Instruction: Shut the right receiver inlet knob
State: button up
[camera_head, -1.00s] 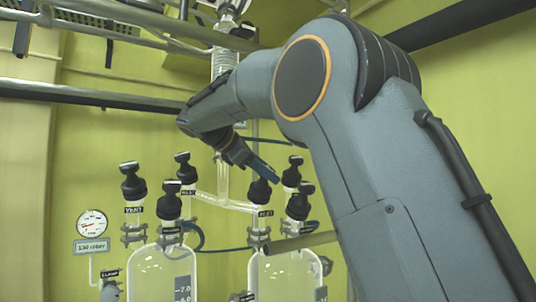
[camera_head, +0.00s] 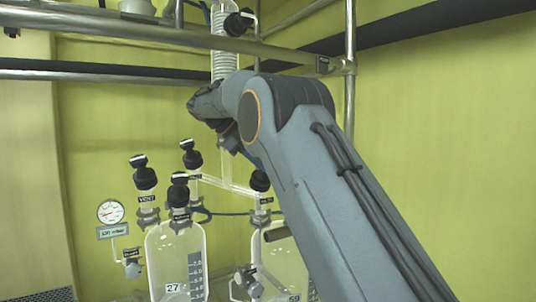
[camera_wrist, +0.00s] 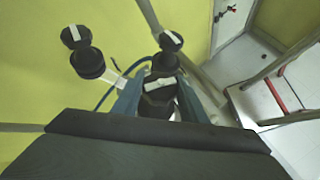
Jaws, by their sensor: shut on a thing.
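In the wrist view my gripper (camera_wrist: 158,92) has its two blue fingers on either side of a black knob (camera_wrist: 157,104) with a white stripe on top, and it is shut on it. I cannot read a label there, so I cannot tell for certain that it is the inlet knob. In the head view the right receiver (camera_head: 281,262) is a clear glass vessel, partly covered by my arm. One black knob (camera_head: 260,181) shows above its left side. My gripper is mostly hidden behind the arm there, just above that knob; other knobs on this receiver are hidden.
The left receiver (camera_head: 175,250), marked 27, carries several black knobs, one labelled vent (camera_head: 145,177). A round gauge (camera_head: 110,211) is at the left. Metal rails (camera_head: 130,33) cross above. In the wrist view, two other knobs (camera_wrist: 88,62) (camera_wrist: 165,63) stand close by.

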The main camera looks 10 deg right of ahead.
jog(key=shift+m+g+p, duration=0.3)
jog(key=shift+g+p, duration=0.05)
jog(key=shift+g, duration=0.05)
dwell(0.4)
jog(key=o, duration=1.1)
jog(key=shift+a, duration=0.1)
jog(key=shift+c, duration=0.2)
jog(key=shift+b, duration=0.35)
jog(key=n+t+b, duration=0.2)
jog(key=b, duration=0.2)
jog(key=shift+f+h, duration=0.2)
jog(key=shift+h, duration=0.1)
jog(key=n+t+b, duration=0.6)
jog(key=t+b, duration=0.1)
jog(key=b, duration=1.2)
jog(key=shift+h+b, duration=0.3)
jog(key=n+t+b, duration=0.1)
jog(key=b, duration=0.1)
jog(key=shift+b, duration=0.4)
